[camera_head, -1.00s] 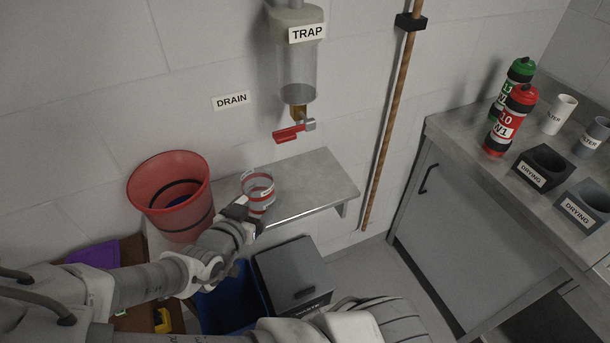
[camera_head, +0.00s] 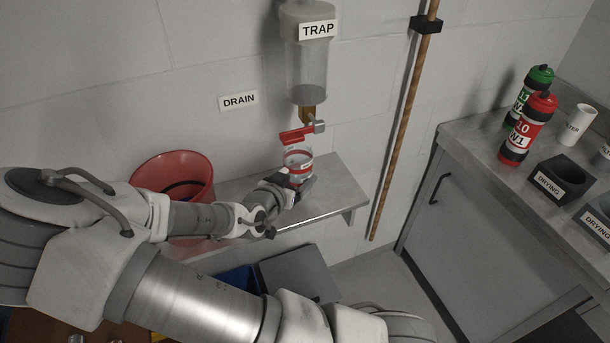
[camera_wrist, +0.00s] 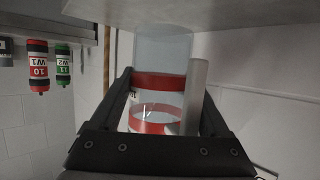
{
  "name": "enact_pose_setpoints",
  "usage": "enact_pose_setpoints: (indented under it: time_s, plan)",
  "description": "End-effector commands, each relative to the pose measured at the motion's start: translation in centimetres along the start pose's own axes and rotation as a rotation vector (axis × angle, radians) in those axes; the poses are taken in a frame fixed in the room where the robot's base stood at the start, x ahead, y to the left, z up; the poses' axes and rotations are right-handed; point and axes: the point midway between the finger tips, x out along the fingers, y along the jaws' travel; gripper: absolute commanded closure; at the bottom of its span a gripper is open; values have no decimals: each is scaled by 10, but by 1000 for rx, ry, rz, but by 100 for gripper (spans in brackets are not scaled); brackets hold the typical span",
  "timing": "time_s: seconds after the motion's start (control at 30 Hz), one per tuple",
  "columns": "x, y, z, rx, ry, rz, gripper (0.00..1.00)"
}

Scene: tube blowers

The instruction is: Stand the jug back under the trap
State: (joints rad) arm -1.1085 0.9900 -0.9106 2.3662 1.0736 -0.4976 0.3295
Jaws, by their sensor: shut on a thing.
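The jug (camera_head: 299,162) is a clear cup with red bands. My gripper (camera_head: 298,182) is shut on it from the left, and its fingers (camera_wrist: 164,80) lie on both sides of the jug (camera_wrist: 160,92) in the wrist view. The trap (camera_head: 307,65) is a clear labelled vessel on the wall, with a brass outlet and a red-handled tap (camera_head: 298,134). The jug is close below the tap, its top partly overlapped by the red handle. The jug is over the metal shelf (camera_head: 340,190); I cannot tell whether it touches it. My fingers hide its lower part.
A red bucket (camera_head: 178,172) stands at the shelf's left. A wooden pole (camera_head: 400,130) is on the wall to the right. A bench at the right holds a red bottle (camera_head: 527,130), a green bottle (camera_head: 540,80) and drying blocks (camera_head: 553,180). The shelf's right end is clear.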

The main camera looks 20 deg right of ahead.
Motion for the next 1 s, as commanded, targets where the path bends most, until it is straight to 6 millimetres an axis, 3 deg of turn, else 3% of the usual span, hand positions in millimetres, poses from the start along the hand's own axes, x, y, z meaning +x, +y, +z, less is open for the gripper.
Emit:
enact_pose_setpoints:
  time_s: [0.1, 0.3, 0.47, 0.7, 1.0]
  plan:
    - [23, 1, -9, 3, 2, 2, 94]
    - [45, 0, -19, 1, 1, 0, 94]
    - [50, 0, -16, -3, 1, -1, 94]
    - [60, 0, 11, -4, 0, -1, 94]
    - [61, 0, 14, 0, 1, -1, 94]
